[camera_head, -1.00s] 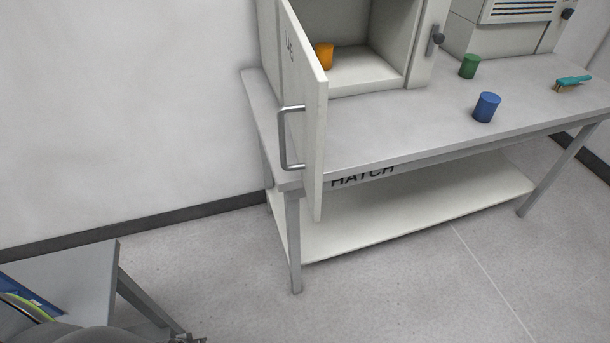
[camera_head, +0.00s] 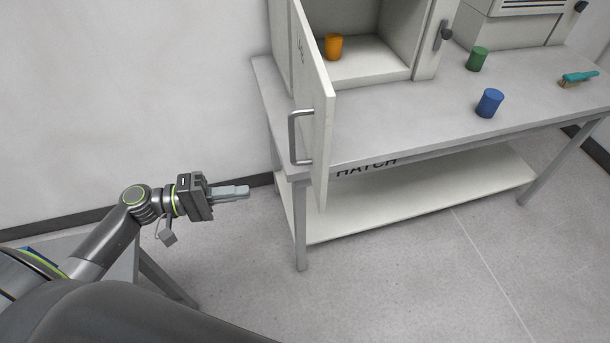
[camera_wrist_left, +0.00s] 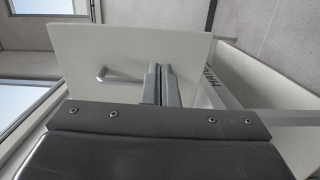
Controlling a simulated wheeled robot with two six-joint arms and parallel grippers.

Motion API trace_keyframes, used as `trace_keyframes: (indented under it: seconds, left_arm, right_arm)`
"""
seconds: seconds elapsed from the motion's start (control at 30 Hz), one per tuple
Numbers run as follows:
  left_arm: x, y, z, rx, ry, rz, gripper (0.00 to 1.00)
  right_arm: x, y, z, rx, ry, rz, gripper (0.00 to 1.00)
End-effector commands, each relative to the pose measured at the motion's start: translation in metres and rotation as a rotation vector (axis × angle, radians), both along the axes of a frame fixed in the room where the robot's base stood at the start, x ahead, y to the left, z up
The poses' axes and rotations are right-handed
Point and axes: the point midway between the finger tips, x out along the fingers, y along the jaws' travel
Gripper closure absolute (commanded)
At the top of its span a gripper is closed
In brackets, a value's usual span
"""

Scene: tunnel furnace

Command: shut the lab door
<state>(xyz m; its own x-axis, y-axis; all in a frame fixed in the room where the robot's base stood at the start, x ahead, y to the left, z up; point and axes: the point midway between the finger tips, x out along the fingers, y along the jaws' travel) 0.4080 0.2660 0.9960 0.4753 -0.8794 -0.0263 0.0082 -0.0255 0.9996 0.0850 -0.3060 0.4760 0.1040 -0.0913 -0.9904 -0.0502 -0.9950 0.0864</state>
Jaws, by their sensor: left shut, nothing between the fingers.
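The lab door (camera_head: 318,120) is a pale panel standing open at the left of the box-shaped chamber (camera_head: 372,70) on the bench. A grey bar handle (camera_head: 293,138) is on its left face. My left gripper (camera_head: 246,191) is shut and empty, left of the door and a little below the handle in the picture, apart from both. In the left wrist view, the door (camera_wrist_left: 120,50) and its handle (camera_wrist_left: 118,79) show beyond the shut fingers (camera_wrist_left: 161,84). My right gripper is not in view.
The bench (camera_head: 420,130) carries a blue cylinder (camera_head: 489,103), a green cylinder (camera_head: 477,59) and a teal brush (camera_head: 579,79). An orange cylinder (camera_head: 333,47) stands inside the chamber. A lower shelf (camera_head: 430,205) lies under the bench. The floor in front is clear.

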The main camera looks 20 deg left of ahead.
Motion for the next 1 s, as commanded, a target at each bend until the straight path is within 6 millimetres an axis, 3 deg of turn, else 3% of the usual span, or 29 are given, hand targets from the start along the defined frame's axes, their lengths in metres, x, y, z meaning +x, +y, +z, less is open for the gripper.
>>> trace_keyframes:
  seconds: [0.1,0.27,1.0]
  left_arm:
    - [-0.003,-0.005,0.013,-0.025,-0.01,-0.024,1.0]
    - [0.002,-0.014,0.014,-0.031,-0.01,-0.024,1.0]
    - [0.05,-0.107,0.017,-0.03,-0.008,-0.022,1.0]
  right_arm:
    - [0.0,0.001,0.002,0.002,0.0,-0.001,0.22]
    - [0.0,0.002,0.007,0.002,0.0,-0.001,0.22]
    - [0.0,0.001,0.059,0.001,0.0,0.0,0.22]
